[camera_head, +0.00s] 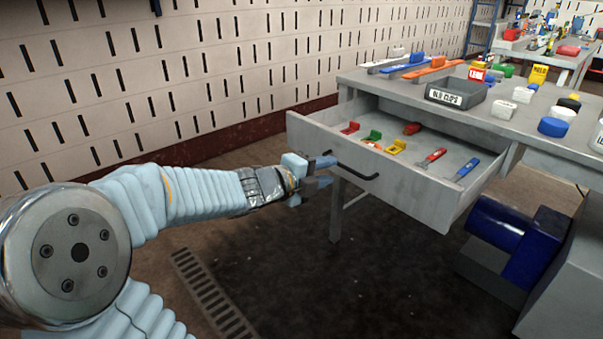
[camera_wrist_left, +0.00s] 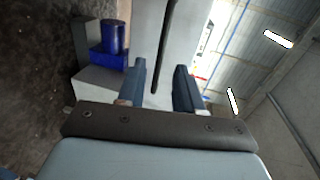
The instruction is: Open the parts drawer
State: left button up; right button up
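The grey parts drawer (camera_head: 405,182) is pulled out from the workbench in the head view, with its inside showing. Its black bar handle (camera_head: 357,172) runs across the front panel. My left gripper (camera_head: 323,172) is at the left end of the handle. In the left wrist view my left gripper (camera_wrist_left: 161,75) has its two blue fingers apart. The dark handle (camera_wrist_left: 167,45) shows between and beyond them, with a gap to each finger. The drawer front (camera_wrist_left: 190,35) lies behind the handle. My right gripper is not in view.
Red, green, yellow and blue parts lie in the drawer. The workbench top (camera_head: 400,90) carries a grey labelled bin (camera_head: 456,93), tools and small blocks. A blue cylindrical machine (camera_head: 515,240) stands below at the right. The floor (camera_head: 330,285) before the drawer is clear.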

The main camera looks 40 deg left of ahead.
pick_arm(q)
jog(key=p+v, duration=0.1)
jog(key=v, duration=0.7)
jog(key=shift+s+p, duration=0.3)
jog(key=shift+s, duration=0.1)
jog(key=w+d+f+n+g+h, duration=0.15)
jog(key=w+d+f+n, duration=0.25)
jog(key=f, duration=0.4)
jog(key=w+d+f+n+g, duration=0.2)
jog(key=w+d+f+n, duration=0.15)
jog(key=f, duration=0.45)
jog(key=w+d+f+n+g+h, duration=0.1)
jog(key=w+d+f+n+g, duration=0.2)
jog(key=f, duration=0.5)
jog(key=s+d+f+n+g, duration=0.4)
jog(key=s+d+f, duration=0.3)
jog(key=d+f, duration=0.2)
jog(key=s+d+f+n+g, duration=0.4)
jog(key=s+d+f+n, duration=0.2)
jog(key=f, duration=0.7)
jog(key=s+d, duration=0.2)
jog(key=d, duration=0.1)
jog(key=shift+s+f+h+p, duration=0.15)
jog(key=shift+s+h+p, duration=0.1)
jog(key=shift+h+p, duration=0.15)
